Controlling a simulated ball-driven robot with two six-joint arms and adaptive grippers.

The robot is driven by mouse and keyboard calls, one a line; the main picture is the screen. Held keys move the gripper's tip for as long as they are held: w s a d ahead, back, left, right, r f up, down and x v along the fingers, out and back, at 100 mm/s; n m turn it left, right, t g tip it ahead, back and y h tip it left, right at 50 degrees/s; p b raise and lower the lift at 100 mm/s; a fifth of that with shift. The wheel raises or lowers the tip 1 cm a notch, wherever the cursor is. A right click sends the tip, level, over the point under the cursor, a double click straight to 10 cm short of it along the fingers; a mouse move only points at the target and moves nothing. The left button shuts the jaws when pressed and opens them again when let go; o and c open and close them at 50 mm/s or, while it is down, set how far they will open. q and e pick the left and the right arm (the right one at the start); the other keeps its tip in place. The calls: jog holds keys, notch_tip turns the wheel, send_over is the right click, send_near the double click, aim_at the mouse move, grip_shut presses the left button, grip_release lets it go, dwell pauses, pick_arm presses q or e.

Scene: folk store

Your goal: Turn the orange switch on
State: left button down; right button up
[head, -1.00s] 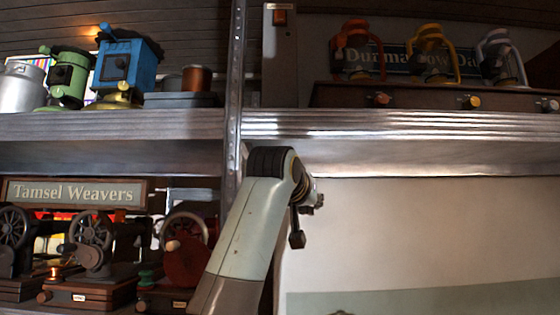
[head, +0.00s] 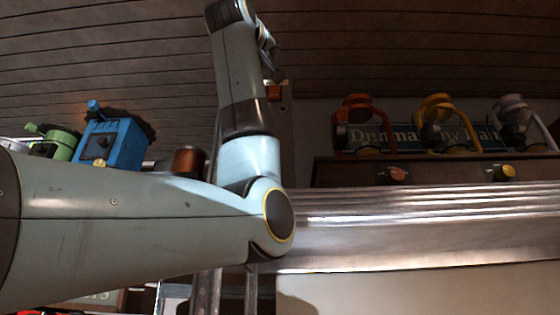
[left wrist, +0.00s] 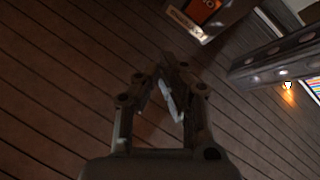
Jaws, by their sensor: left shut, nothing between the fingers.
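The orange switch (head: 274,91) is small and sits on the upright post above the metal shelf in the head view, just below my left gripper (head: 275,68). In the left wrist view the orange switch (left wrist: 203,8) is at the top edge, on a dark post with a pale label under it, and is partly cut off. My left gripper also shows in the left wrist view (left wrist: 172,66), with its fingertips together and nothing between them. It appears apart from the switch. I cannot tell which way the switch is set. My right gripper is not in view.
The metal shelf (head: 420,225) runs across the head view. A blue grinder (head: 112,143) and a green one stand left of the post. Coloured lanterns (head: 436,120) stand on a wooden box to the right. Plank boarding (left wrist: 60,80) lies behind the gripper.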

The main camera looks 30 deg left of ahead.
pick_arm(q)
jog(key=p, duration=0.2)
send_near(275, 87)
jog(key=w+r, duration=0.3)
jog(key=shift+w+a, duration=0.1)
jog(key=shift+a, duration=0.15)
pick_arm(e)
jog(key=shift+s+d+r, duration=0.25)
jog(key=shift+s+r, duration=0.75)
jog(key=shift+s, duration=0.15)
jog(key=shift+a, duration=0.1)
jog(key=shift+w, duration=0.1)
pick_arm(q)
jog(key=shift+w, duration=0.1)
jog(key=shift+w+a+f, duration=0.1)
jog(key=shift+w+a, duration=0.15)
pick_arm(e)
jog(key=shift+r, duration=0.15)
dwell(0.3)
